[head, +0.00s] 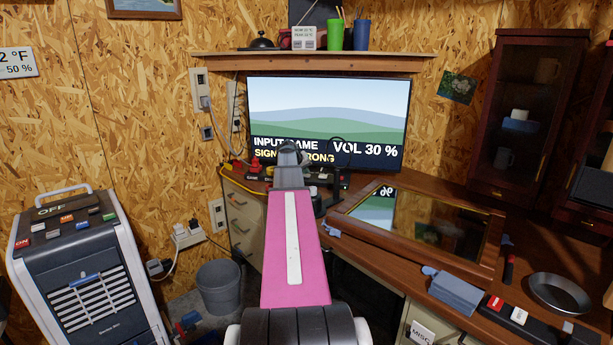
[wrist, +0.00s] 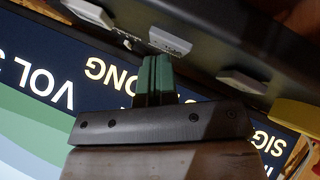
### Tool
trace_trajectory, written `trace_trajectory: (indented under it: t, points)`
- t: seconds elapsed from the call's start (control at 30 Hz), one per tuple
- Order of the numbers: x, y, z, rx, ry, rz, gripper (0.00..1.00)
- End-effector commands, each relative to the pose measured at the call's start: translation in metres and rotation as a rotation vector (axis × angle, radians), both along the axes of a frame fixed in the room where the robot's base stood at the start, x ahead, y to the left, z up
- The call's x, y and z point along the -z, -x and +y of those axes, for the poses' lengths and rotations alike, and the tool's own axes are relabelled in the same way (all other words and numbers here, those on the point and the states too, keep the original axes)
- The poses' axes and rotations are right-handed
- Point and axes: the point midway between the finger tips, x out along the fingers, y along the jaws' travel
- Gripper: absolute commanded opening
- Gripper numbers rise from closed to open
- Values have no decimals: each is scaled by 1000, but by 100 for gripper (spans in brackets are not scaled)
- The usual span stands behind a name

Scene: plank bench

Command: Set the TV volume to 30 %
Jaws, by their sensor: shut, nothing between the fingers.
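The TV (head: 330,110) stands at the back of the bench with its screen on. My gripper (head: 289,148) is in front of the lower left part of the screen. In the wrist view, where the screen text is upside down, my gripper (wrist: 157,62) has its green fingers shut together with nothing between them. The fingertips are close to a pale button (wrist: 170,40) on a dark strip (wrist: 220,50) along the screen's lower edge. I cannot tell whether they touch it.
A glass-topped case (head: 425,228) lies on the bench, right of my arm. A blue stack (head: 455,292) and a round pan (head: 559,294) are nearer. A shelf (head: 320,61) with cups hangs above the TV. A cooler unit (head: 85,270) and a bin (head: 219,288) stand left.

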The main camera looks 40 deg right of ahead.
Motion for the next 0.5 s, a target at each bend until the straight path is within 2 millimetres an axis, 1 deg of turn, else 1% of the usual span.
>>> trace_trajectory:
  t: [0.17,0.4,0.5]
  points:
    - [-4,0,0,1,-1,0,0]
    - [-15,0,0,0,-1,-1,0]
    - [-17,0,0,0,-1,-1,0]
